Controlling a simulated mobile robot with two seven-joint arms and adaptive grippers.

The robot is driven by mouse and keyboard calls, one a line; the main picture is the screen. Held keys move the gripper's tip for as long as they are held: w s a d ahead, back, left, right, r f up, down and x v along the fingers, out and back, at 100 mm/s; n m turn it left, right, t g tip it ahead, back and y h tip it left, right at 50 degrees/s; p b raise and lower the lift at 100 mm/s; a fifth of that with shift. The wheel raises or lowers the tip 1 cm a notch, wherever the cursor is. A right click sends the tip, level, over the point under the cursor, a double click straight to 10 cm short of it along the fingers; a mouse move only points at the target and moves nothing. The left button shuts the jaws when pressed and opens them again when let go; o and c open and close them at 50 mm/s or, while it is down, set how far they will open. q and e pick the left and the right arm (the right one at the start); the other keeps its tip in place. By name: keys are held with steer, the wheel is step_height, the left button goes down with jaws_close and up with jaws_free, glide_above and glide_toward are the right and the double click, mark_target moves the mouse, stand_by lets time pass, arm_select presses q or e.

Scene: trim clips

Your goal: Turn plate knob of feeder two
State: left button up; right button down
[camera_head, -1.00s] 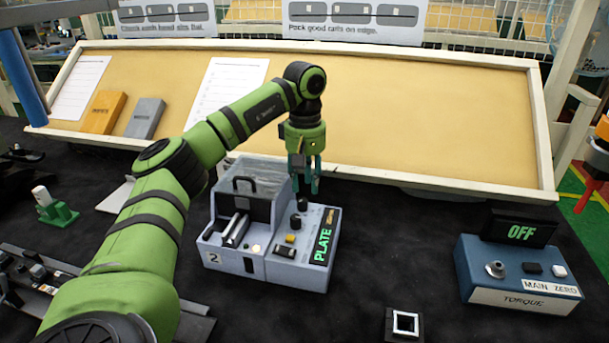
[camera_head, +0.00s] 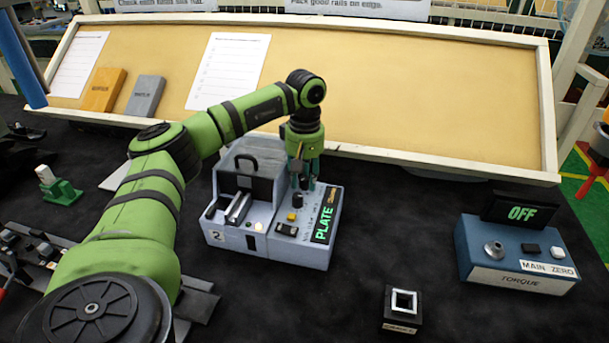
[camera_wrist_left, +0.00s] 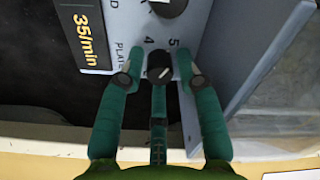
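Feeder two (camera_head: 228,228) is a pale grey box marked "2", with a black handle and a green "PLATE" display. Its plate knob (camera_wrist_left: 160,65) is a small black knob with a white pointer line, beside the printed "PLATE" and the digits 4 and 5. My left gripper (camera_head: 303,177) is down at the rear of the control panel. In the left wrist view its green fingers (camera_wrist_left: 160,80) stand apart on either side of the plate knob; I cannot tell whether they touch it. In the head view the fingers largely hide this knob. My right gripper is not in view.
A second dark knob (camera_head: 297,200) and a yellow button (camera_head: 291,217) sit nearer on the panel. A blue torque box (camera_head: 520,262) reading "OFF" stands at right. A small black block (camera_head: 402,322) lies in front. A sloped tan board (camera_head: 400,110) rises behind.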

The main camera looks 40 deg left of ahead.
arm_select(q)
steer(key=c, duration=0.7)
jaws_close()
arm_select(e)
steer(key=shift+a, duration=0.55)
arm_select(q)
steer(key=shift+n, duration=0.4)
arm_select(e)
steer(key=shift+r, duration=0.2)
arm_select(q)
steer(key=shift+n+p, duration=0.55)
steer(key=shift+n, duration=0.45)
steer(key=n, duration=0.2)
steer(key=shift+n+p, duration=0.4)
steer(key=n, duration=0.3)
steer(key=shift+p, duration=0.4)
steer(key=shift+n, duration=1.6)
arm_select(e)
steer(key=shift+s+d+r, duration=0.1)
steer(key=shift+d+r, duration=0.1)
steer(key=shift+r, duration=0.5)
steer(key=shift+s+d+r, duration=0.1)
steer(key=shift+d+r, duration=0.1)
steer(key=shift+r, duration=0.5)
